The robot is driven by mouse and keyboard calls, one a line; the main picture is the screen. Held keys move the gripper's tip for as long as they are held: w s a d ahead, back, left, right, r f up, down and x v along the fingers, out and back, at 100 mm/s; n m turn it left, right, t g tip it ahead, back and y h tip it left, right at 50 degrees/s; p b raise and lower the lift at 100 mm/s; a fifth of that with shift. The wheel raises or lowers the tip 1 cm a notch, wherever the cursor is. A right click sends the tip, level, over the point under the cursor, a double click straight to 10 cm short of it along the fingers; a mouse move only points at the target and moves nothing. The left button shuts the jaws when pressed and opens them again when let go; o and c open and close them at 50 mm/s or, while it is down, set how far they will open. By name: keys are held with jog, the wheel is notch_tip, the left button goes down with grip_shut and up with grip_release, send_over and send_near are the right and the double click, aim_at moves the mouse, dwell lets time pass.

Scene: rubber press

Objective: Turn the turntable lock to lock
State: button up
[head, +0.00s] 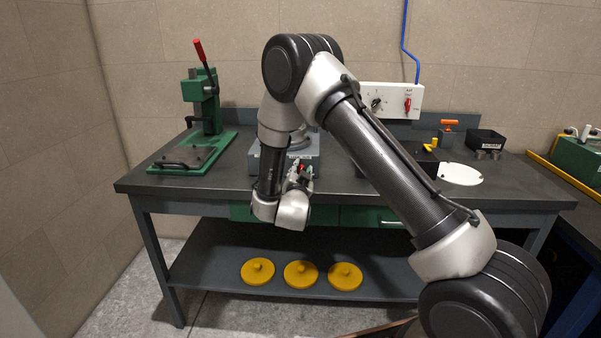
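A grey box-like unit (256,158) with a round grey top (303,140) stands on the bench, partly behind my arm. It looks like the turntable. A small red part (301,166) shows at its front, possibly the lock; its position cannot be read. My gripper (299,176) is in front of this unit, close to the red part, pointing toward it. The gripper is small and dark here, and my wrist partly hides it. I cannot tell whether it touches the red part or whether its fingers are open.
A green press (205,115) with a red-tipped lever stands at the left. A white control box (392,100) is on the wall. A black bin (486,140), a white disc (460,174) and an orange-handled tool (448,124) are at the right. Yellow lids (301,273) lie on the lower shelf.

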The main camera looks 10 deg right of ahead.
jog(key=shift+w, duration=0.1)
jog(key=shift+c, duration=0.2)
grip_shut()
jog(key=shift+n, duration=0.4)
jog(key=n, duration=0.5)
jog(key=shift+a+n, duration=0.1)
jog(key=shift+n, duration=0.2)
jog(key=n, duration=0.5)
jog(key=shift+w+a, duration=0.1)
jog(key=shift+a, duration=0.05)
jog(key=shift+n, duration=0.4)
jog(key=shift+o, duration=0.2)
grip_release()
